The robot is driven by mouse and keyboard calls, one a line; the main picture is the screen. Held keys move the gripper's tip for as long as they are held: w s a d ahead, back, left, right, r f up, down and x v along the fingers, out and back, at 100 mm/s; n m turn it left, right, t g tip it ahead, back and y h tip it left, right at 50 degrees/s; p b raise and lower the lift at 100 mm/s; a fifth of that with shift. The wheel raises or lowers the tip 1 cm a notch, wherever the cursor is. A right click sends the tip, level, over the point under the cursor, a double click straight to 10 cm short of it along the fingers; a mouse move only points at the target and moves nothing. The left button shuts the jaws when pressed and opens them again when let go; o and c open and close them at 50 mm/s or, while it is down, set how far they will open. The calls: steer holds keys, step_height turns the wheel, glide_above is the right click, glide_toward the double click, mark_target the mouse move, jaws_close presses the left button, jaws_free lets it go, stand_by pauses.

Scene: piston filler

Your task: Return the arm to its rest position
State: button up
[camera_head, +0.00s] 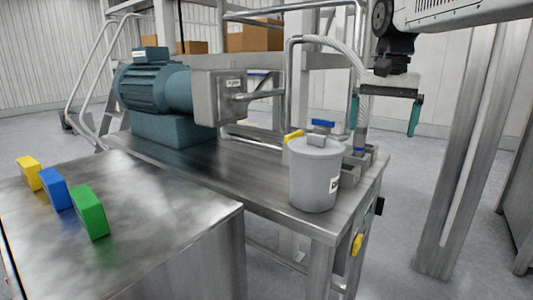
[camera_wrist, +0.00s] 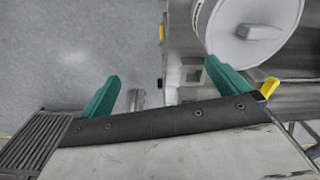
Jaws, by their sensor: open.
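My gripper (camera_head: 388,118) is at the upper right in the head view, with its two green fingers spread wide and nothing between them. It hangs in the air to the right of and above a grey lidded container (camera_head: 315,178) on the steel machine table (camera_head: 250,185). In the wrist view my gripper (camera_wrist: 165,90) is open too, with floor and part of the machine's edge showing between and beyond the fingers. The container's round lid (camera_wrist: 255,35) shows at the upper right there, partly cut off by the frame.
A teal motor (camera_head: 160,90) stands at the back left of the machine. Yellow (camera_head: 30,173), blue (camera_head: 55,188) and green (camera_head: 89,211) blocks stand on the front left steel table (camera_head: 150,235). A steel post (camera_head: 470,150) rises at right. A yellow knob (camera_head: 357,243) sits on the machine's side.

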steer(key=s+f+n, duration=0.1)
steer(key=s+f, duration=0.5)
steer(key=s, duration=0.4)
steer(key=s+d+f+n, duration=0.1)
steer(key=s+f, duration=0.4)
steer(key=s, duration=0.5)
steer(key=s+f+n, duration=0.2)
steer(key=s+f, duration=0.4)
steer(key=s, duration=0.5)
steer(key=shift+d+f+n+t, duration=0.2)
steer(key=shift+f+n+t, duration=0.1)
steer(key=shift+f+t, duration=0.1)
steer(key=shift+s, duration=0.1)
